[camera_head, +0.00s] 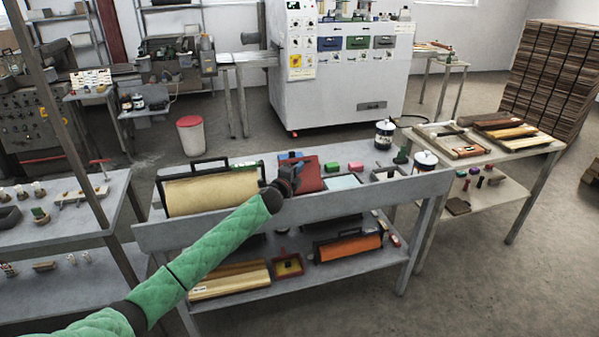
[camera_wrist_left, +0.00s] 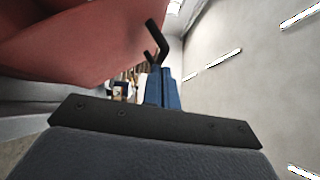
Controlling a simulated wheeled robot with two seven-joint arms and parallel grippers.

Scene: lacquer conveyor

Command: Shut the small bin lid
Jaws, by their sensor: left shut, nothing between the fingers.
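A dark red panel (camera_head: 311,177) stands on the grey workbench in the head view, just right of my left gripper. It looks like a raised lid, but its hinge and any bin under it are hard to make out. A large red surface (camera_wrist_left: 85,40) fills the upper left of the left wrist view, close beside the fingers. My left gripper (camera_head: 291,163) is shut and empty, over the bench beside the red panel; its blue fingers (camera_wrist_left: 163,88) show together in the wrist view. My right gripper is not in view.
A tan roller tray (camera_head: 212,192) lies left of my gripper. Small pink and green blocks (camera_head: 355,166), a pale blue tray (camera_head: 343,182) and white-lidded jars (camera_head: 384,133) lie to the right. A white bin with a red top (camera_head: 190,135) stands on the floor behind.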

